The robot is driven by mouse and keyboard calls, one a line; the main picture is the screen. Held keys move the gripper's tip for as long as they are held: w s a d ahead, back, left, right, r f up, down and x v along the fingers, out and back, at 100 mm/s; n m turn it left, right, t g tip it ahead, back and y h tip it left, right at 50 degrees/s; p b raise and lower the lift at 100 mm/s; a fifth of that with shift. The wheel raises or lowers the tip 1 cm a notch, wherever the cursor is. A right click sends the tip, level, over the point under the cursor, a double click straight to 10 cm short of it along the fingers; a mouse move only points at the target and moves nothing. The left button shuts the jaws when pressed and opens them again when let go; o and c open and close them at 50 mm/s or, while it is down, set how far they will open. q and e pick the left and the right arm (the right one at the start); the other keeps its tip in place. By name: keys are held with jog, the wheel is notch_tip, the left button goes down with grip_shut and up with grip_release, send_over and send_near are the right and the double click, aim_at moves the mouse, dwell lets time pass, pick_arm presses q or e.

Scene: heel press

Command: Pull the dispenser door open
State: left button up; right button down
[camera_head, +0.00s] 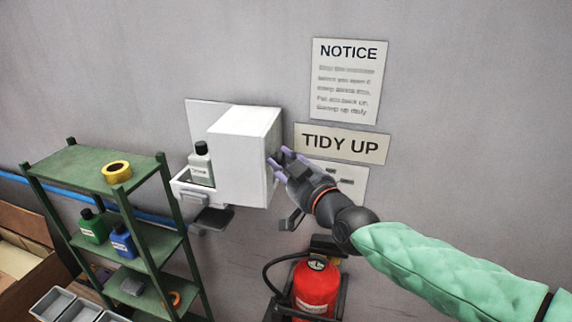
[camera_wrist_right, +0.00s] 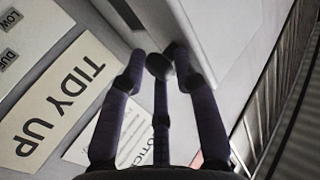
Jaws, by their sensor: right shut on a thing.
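The white dispenser (camera_head: 243,160) is fixed to the grey wall in the middle of the head view. A bottle (camera_head: 201,165) with a dark cap stands in its open tray at the left of the boxy white part. My right gripper (camera_head: 283,160) is at the right side of this box. In the wrist view its fingers (camera_wrist_right: 160,66) are closed around a dark round knob (camera_wrist_right: 159,67) beside a white panel (camera_wrist_right: 215,30). From the head view I cannot tell how far the door stands open. My left gripper is not in view.
A green shelf (camera_head: 140,215) with bottles and yellow tape stands at the left. A red fire extinguisher (camera_head: 316,286) hangs below my right arm. A NOTICE sign (camera_head: 348,82) and a TIDY UP sign (camera_head: 342,144) are on the wall at the right.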

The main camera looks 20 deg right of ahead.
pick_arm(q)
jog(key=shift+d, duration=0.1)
pick_arm(e)
jog(key=shift+d+r, duration=0.25)
jog(key=shift+r, duration=0.45)
jog(key=c, duration=1)
grip_release()
jog(key=shift+o, duration=0.2)
jog(key=shift+w+a+f, duration=0.2)
jog(key=shift+w+f, duration=0.15)
jog(key=shift+w, duration=0.2)
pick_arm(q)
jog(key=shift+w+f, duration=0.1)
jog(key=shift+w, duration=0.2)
pick_arm(e)
jog(key=shift+a+f, duration=0.2)
jog(key=shift+f, duration=0.4)
jog(key=s+d+r, duration=0.1)
jog(key=s, duration=1.1)
jog(key=shift+d+r, duration=0.2)
jog(key=shift+r, duration=0.05)
